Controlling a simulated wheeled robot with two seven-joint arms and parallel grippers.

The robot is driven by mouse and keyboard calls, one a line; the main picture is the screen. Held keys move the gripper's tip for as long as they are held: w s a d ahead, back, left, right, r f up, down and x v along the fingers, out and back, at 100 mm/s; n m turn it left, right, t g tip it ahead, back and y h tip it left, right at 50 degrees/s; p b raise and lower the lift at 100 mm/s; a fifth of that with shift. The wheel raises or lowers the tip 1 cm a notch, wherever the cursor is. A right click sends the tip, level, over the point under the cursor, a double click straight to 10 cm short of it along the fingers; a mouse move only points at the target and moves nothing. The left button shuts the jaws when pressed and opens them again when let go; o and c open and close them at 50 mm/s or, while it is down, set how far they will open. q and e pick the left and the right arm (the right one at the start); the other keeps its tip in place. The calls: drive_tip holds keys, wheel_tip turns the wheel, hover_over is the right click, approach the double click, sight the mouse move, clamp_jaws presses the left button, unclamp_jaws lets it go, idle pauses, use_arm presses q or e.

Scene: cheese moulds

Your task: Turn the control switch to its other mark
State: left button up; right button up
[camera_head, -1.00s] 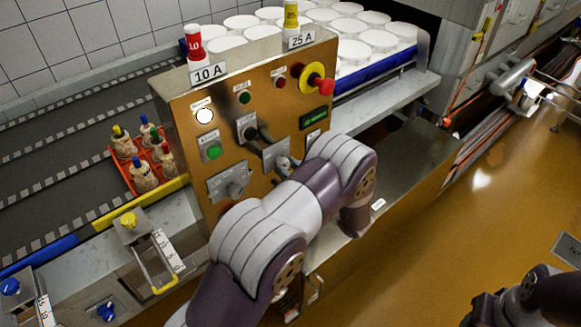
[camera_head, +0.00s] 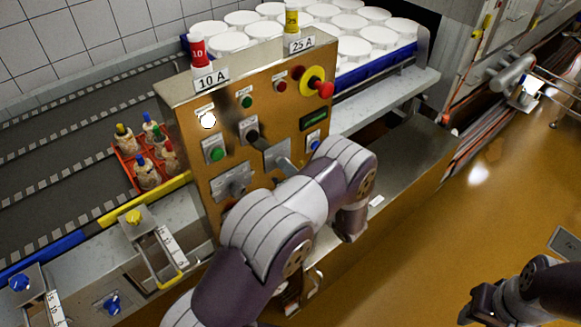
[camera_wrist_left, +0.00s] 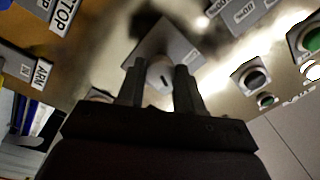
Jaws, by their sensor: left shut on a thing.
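The control switch is a pale knob with a dark mark (camera_wrist_left: 160,76) on a tilted square metal plate (camera_wrist_left: 180,48) in the left wrist view. The two dark fingers of my left gripper (camera_wrist_left: 160,84) stand on either side of the knob and are shut on it. In the head view the plate (camera_head: 272,154) shows on the brass panel (camera_head: 222,98), while my left forearm hides most of the left hand. Which mark the knob points at cannot be read. My right gripper (camera_head: 484,304) is a dark shape at the lower right, away from the panel; its fingers are unclear.
Close around the switch are a green button (camera_head: 216,153), a black selector (camera_head: 250,133) and a red emergency stop (camera_head: 322,88). A red crate of bottles (camera_head: 124,160) stands left of the panel. White moulds (camera_head: 355,50) fill the belt behind. Open floor lies right.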

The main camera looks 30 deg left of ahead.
use_arm(q)
drive_tip(key=shift+m+p, duration=0.55)
drive_tip(key=shift+m, duration=1.85)
drive_tip(key=shift+t, duration=0.3)
drive_tip(key=o, duration=1)
drive_tip(key=shift+o, duration=0.2)
drive_tip(key=b+v, duration=0.4)
drive_tip(key=v, duration=0.8)
drive_tip(key=shift+d, duration=0.4)
drive_tip(key=shift+s, duration=0.15)
